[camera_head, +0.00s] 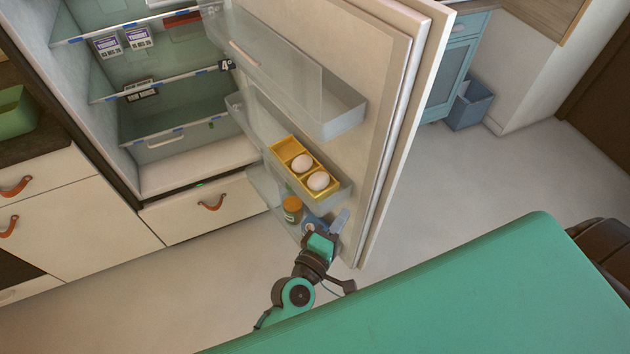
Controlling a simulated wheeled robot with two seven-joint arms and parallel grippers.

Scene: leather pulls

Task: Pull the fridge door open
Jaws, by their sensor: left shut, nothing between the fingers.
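The fridge door (375,110) stands open, swung out to the right, with its inner side and clear shelves facing me. The fridge interior (165,110) shows at the upper left, with glass shelves and a drawer. My left gripper (335,222) is at the lower part of the door's inner side, near the bottom door shelf. It is shut with nothing in it. Whether it touches the door or the shelf I cannot tell. The door's outer side and its handle are hidden. My right gripper is not in view.
A yellow egg holder (284,148) with two eggs sits in a door shelf. An orange-lidded jar (292,204) stands in the bottom shelf. Cabinets with leather pulls (210,203) are left and below. A blue bin (470,104) stands behind the door. The floor at right is clear.

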